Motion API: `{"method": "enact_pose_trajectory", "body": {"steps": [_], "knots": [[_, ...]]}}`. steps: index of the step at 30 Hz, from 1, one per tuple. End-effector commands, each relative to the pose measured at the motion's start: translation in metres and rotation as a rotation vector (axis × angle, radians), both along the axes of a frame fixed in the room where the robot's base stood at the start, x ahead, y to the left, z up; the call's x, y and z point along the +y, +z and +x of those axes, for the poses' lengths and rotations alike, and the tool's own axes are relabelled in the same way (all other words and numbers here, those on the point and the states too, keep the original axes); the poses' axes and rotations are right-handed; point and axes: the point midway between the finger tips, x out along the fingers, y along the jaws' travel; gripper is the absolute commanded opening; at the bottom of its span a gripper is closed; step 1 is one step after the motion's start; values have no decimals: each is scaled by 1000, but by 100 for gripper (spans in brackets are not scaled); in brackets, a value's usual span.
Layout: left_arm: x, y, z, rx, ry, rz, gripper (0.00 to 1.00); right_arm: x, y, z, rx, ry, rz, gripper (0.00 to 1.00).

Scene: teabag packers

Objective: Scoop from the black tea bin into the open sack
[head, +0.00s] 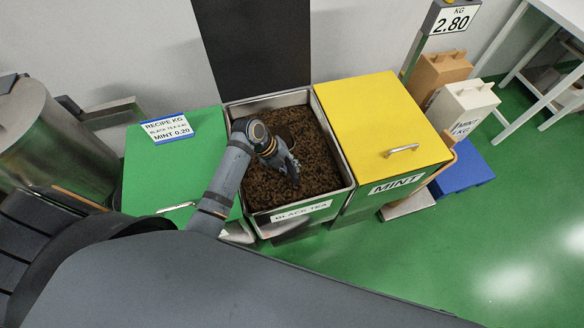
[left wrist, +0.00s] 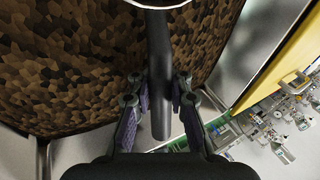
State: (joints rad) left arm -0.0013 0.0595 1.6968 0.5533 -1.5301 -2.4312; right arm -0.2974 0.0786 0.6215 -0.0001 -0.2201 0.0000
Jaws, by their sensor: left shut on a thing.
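The black tea bin (head: 343,166) is open in the middle of the head view, with a steel rim and a "BLACK TEA" label. Dark brown loose tea (head: 312,148) fills it. My left gripper (head: 293,176) is over the tea, pointing down. In the left wrist view its fingers (left wrist: 160,100) are shut on the dark handle of the scoop (left wrist: 159,75). A bright metal rim of the scoop shows at the top edge; its bowl's contents are hidden. A tan edge (head: 441,166) shows beyond the yellow lid; I cannot tell if it is the open sack. My right gripper is out of view.
A green-lidded bin (head: 150,180) with a recipe card stands left, a closed yellow mint bin (head: 365,115) right. Beyond are a scale display (head: 452,20) reading 2.80, a brown bag (head: 435,72), a white mint bag (head: 462,108) and a blue crate (head: 466,172).

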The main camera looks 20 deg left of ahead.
Motion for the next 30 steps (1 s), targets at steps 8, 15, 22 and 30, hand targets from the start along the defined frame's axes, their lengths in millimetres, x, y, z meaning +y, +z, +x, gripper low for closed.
{"method": "enact_pose_trajectory", "body": {"steps": [8, 15, 22, 30], "knots": [[0, 64, 0, 0, -1, 0, 0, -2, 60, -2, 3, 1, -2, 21], [0, 109, 1, -2, 0, 0, 0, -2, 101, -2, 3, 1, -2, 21], [0, 151, 1, -1, 1, 0, 0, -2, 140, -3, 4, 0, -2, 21], [0, 202, 1, -1, 0, -1, 0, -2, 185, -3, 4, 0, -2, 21]]}}
